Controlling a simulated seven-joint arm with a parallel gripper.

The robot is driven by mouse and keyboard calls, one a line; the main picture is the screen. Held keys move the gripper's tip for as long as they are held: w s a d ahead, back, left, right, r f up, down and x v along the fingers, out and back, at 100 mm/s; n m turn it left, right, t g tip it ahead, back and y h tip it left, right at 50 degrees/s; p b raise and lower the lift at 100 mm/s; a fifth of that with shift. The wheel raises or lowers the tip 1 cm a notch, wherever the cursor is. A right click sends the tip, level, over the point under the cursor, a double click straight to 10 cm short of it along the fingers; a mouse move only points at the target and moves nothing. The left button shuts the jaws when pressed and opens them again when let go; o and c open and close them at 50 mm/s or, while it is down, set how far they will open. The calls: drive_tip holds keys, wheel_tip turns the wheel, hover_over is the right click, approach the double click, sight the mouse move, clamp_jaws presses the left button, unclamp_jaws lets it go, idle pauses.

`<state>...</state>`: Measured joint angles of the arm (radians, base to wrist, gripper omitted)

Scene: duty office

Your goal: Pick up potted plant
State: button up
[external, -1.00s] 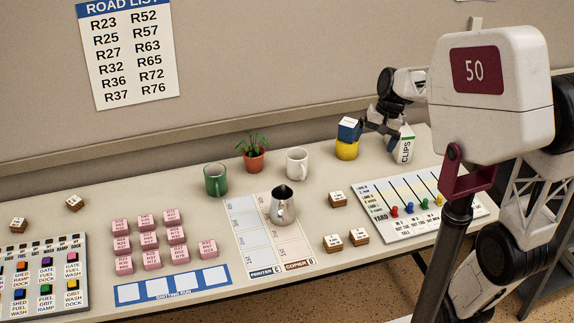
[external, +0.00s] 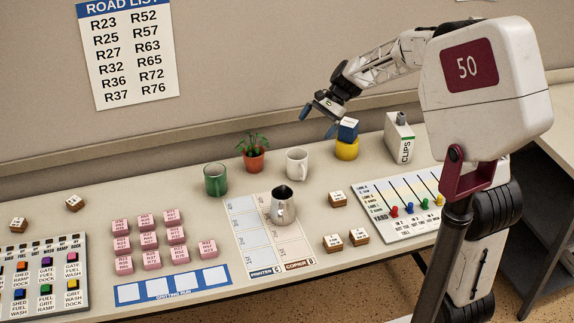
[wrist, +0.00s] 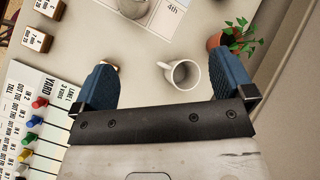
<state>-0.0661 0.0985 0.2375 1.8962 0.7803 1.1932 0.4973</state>
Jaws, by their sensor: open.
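The potted plant (external: 253,155), green leaves in a terracotta pot, stands upright at the back of the table, left of the white mug. In the wrist view the plant (wrist: 237,36) is at the upper right, beyond the right finger.
A green mug (external: 215,180) is left of the plant. A metal jug (external: 282,205) stands in front. A clips box (external: 400,140) is at right.

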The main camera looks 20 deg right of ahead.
drive_tip(key=w+a+f+m+y, duration=0.3)
drive_tip(key=w+a+f, duration=0.3)
drive_tip(key=w+f, duration=0.45)
drive_tip(key=m+y, duration=0.2)
drive_tip(key=m, duration=0.1)
approach(254, 155)
drive_tip(key=shift+a+r+g, duration=0.15)
drive_tip(key=shift+a+r, duration=0.05)
drive_tip(key=shift+a, duration=0.4)
drive_tip(key=shift+a+r+g, duration=0.15)
drive_tip(key=shift+a+r, duration=0.05)
drive_tip(key=shift+a, duration=0.4)
drive_tip(key=shift+x, duration=1.3)
drive_tip(key=shift+x, duration=2.6)
drive_tip(key=shift+d+f, duration=0.1)
drive_tip(key=shift+f, duration=0.05)
